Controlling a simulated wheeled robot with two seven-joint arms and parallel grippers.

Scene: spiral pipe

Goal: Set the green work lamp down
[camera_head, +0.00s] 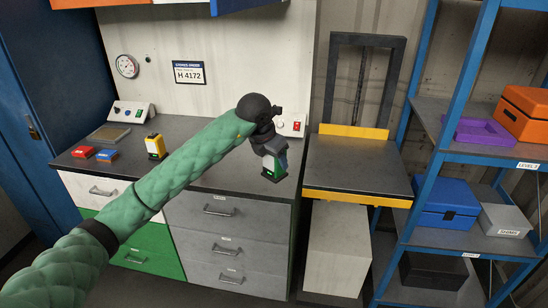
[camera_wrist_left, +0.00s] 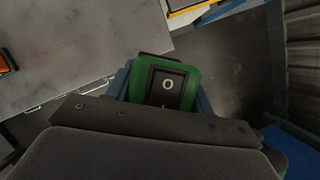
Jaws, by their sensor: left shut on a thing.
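The green work lamp (camera_head: 278,165) is at the end of my left arm, near the right front part of the grey counter (camera_head: 235,172). My left gripper (camera_head: 273,151) is shut on it. In the left wrist view the lamp's green body (camera_wrist_left: 191,86) shows, with a black switch panel marked O. The gripper's dark housing hides its near part. In that view the lamp lies past the counter's edge, with dark floor around it. I cannot tell whether it touches the counter. My right gripper is not in view.
A yellow-edged lift platform (camera_head: 358,165) stands to the right, then blue shelving (camera_head: 425,150) with boxes. The counter's middle is bare.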

